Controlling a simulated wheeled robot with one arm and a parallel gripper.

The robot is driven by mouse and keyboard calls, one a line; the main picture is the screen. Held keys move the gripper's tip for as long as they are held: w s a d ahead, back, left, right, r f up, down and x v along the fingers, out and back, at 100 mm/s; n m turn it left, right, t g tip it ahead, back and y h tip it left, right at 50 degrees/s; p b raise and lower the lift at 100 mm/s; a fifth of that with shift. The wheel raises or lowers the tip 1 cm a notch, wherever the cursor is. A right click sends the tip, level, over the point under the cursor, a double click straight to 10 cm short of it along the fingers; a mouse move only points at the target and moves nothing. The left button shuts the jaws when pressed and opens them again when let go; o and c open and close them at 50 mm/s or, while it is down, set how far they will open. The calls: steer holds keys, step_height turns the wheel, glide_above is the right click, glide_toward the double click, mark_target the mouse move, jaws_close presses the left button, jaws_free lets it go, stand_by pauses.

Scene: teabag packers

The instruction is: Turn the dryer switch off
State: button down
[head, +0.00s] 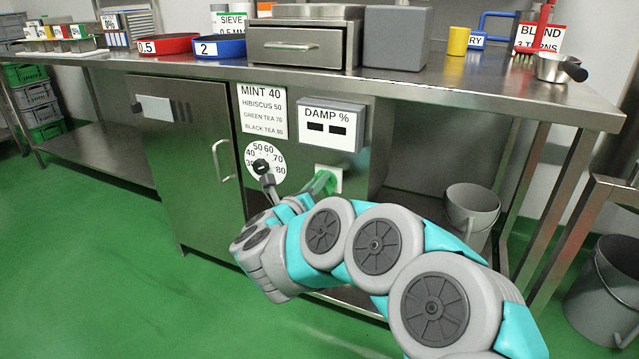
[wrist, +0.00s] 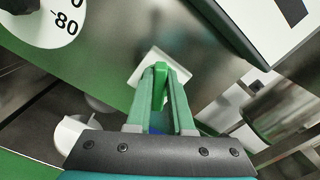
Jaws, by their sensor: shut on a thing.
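The dryer switch is a green lever (wrist: 160,82) on a white square plate (wrist: 178,64), set in the metal front of the dryer. The plate also shows in the head view (head: 337,175), right of the temperature dial (head: 265,165) and below the "DAMP %" display (head: 330,126). My gripper (wrist: 160,100) is at the plate, with its green fingers shut on the lever, one on each side. In the head view my gripper (head: 318,186) partly hides the switch. I cannot tell the lever's on or off position; the display windows look dark.
The dryer's door (head: 190,160) is closed, left of the dial. A worktop above holds a metal drawer box (head: 300,45), a grey block (head: 396,38) and sieves (head: 218,46). Grey buckets (head: 472,212) stand at the right. The green floor at left is clear.

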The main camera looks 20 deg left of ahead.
steer(key=n+p, duration=0.1)
steer(key=n, duration=0.2)
steer(key=n+p, duration=0.1)
steer(key=n, duration=0.3)
steer(key=a+f+n+p, duration=0.1)
steer(key=n+p, duration=0.1)
steer(key=n, duration=0.2)
steer(key=shift+f+n, duration=0.1)
steer(key=shift+n, duration=0.3)
stand_by(0.3)
steer(key=c, duration=0.8)
jaws_free()
steer(key=shift+f, duration=0.1)
steer(key=s, duration=0.7)
steer(key=shift+s+a, duration=0.25)
steer(key=shift+s, duration=0.15)
steer(key=shift+w, duration=0.1)
